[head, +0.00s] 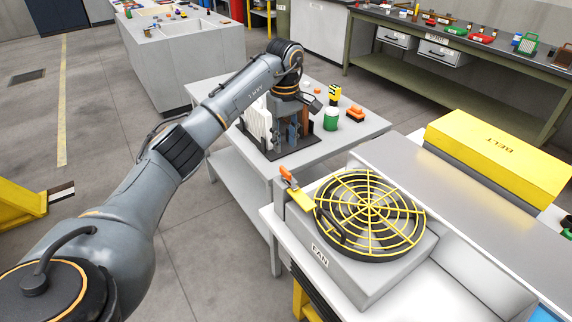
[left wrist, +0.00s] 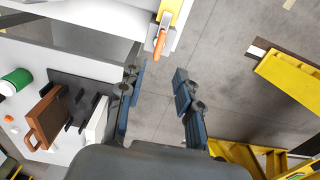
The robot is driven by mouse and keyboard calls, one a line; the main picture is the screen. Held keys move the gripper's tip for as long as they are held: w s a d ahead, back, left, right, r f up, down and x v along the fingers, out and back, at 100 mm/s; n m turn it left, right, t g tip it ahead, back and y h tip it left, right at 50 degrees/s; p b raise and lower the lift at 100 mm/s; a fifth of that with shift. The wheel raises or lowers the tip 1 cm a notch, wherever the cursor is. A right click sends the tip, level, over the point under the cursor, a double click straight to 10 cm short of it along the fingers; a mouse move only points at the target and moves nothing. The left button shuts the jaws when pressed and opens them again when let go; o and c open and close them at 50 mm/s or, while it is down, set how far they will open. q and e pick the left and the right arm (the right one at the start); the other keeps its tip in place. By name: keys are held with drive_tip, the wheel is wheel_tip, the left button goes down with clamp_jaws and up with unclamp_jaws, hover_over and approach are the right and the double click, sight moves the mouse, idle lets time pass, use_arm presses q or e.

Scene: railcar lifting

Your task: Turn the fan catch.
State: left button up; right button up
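The fan unit (head: 370,265) is a grey box with a round black fan behind a yellow grille (head: 370,212), labelled FAN. The fan catch (head: 296,193) is a yellow plate with an orange handle at the box's far left corner. In the left wrist view the catch (left wrist: 160,42) shows at the top, its orange handle towards the gripper. My right gripper is not in view.
The small grey table (head: 358,137) bears a black rack (head: 273,152) with upright parts, a green bottle (head: 331,118) and orange items (head: 355,114). Open floor (head: 215,240) lies left of the table.

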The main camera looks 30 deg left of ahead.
sight(285, 169)
use_arm(q)
wheel_tip(285, 169, down, 10)
drive_tip(key=shift+r+p, duration=0.15)
drive_tip(key=shift+p, duration=1)
drive_tip(key=shift+c, duration=0.4)
clamp_jaws()
